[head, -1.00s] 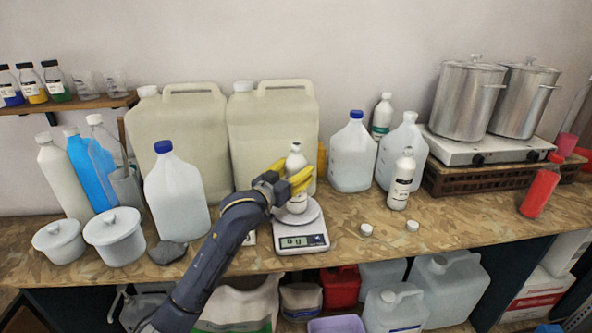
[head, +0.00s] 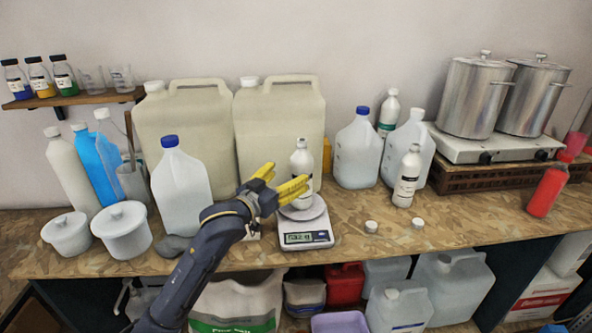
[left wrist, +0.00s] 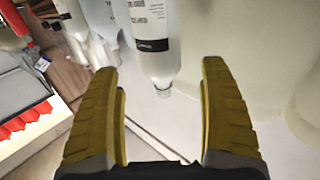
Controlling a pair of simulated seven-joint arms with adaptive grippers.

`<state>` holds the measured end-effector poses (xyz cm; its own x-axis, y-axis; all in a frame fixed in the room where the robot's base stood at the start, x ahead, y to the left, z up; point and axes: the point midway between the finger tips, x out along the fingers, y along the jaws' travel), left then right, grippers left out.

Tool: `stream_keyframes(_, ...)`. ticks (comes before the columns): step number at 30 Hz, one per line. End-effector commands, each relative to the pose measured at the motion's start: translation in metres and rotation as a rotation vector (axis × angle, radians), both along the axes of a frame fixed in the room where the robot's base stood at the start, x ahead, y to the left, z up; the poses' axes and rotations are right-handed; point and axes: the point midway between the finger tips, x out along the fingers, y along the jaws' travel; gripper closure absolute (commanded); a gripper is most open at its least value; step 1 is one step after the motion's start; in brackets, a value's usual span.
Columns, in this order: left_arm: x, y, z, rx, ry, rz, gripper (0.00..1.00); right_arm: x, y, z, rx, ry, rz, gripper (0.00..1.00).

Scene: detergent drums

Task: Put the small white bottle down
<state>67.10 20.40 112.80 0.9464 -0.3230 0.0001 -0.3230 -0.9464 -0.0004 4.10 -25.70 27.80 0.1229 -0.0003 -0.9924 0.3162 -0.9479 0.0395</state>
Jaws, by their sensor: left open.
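The small white bottle (head: 301,160) with a dark label stands upright on the round pan of the kitchen scale (head: 306,238). Its display shows digits, too small to read surely. My left gripper (head: 286,178) is open, its yellow fingers spread just left of and in front of the bottle. In the left wrist view the bottle (left wrist: 152,40) shows beyond the gap between the open fingers (left wrist: 162,85), apart from both. My right gripper is not in view.
Two large beige canisters (head: 280,115) stand close behind the scale. A blue-capped jug (head: 182,190) stands to the left, near my arm. Another labelled white bottle (head: 406,180) and two small white caps (head: 371,227) are to the right, with bare counter around them.

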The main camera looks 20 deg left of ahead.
Motion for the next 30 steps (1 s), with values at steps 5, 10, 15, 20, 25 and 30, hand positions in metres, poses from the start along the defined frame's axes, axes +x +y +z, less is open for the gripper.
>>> stream_keyframes(5,-0.024,0.008,0.000,0.000,0.000,0.000,0.21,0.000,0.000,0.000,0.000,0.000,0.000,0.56)
stream_keyframes(10,-0.038,0.013,0.000,0.000,0.000,0.000,0.21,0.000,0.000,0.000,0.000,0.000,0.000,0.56)
stream_keyframes(15,-0.043,0.015,0.000,-0.001,0.000,0.000,0.21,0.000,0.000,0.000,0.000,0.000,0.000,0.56)
stream_keyframes(20,-0.044,0.015,0.000,-0.001,0.000,0.000,0.21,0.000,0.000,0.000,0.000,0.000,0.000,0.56)
stream_keyframes(25,-0.044,0.015,0.000,-0.001,0.000,0.000,0.21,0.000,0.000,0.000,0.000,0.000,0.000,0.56)
stream_keyframes(30,-0.045,0.010,-0.004,-0.008,0.008,-0.009,0.21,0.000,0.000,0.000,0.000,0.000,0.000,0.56)
